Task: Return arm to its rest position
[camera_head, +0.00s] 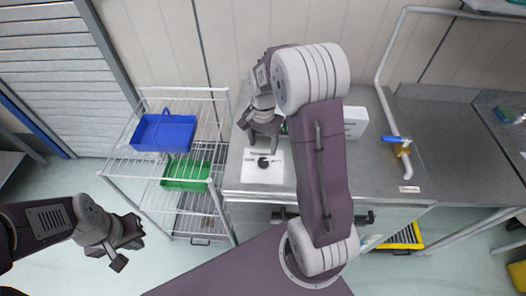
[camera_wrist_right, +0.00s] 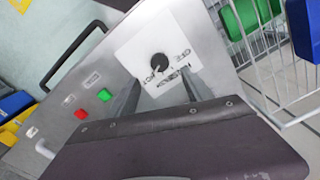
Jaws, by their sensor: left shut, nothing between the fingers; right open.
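My right arm (camera_head: 320,170) reaches up and bends over the grey counter (camera_head: 238,185). Its gripper (camera_head: 263,142) points down near a white panel with a black knob (camera_head: 263,163). In the right wrist view the two fingers of the right gripper (camera_wrist_right: 160,88) are apart, with the knob (camera_wrist_right: 160,62) visible beyond them and nothing held. My left gripper (camera_head: 129,252) is at the lower left, low over the floor, shut and empty. The right arm hides part of the counter.
A white wire rack (camera_head: 228,120) with a blue bin (camera_head: 163,132) and a green bin (camera_head: 186,176) stands left of the counter. A white box (camera_head: 355,122) sits behind the right arm. A pipe with a blue-handled valve (camera_head: 392,139) rises at right. Floor is clear around the left gripper.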

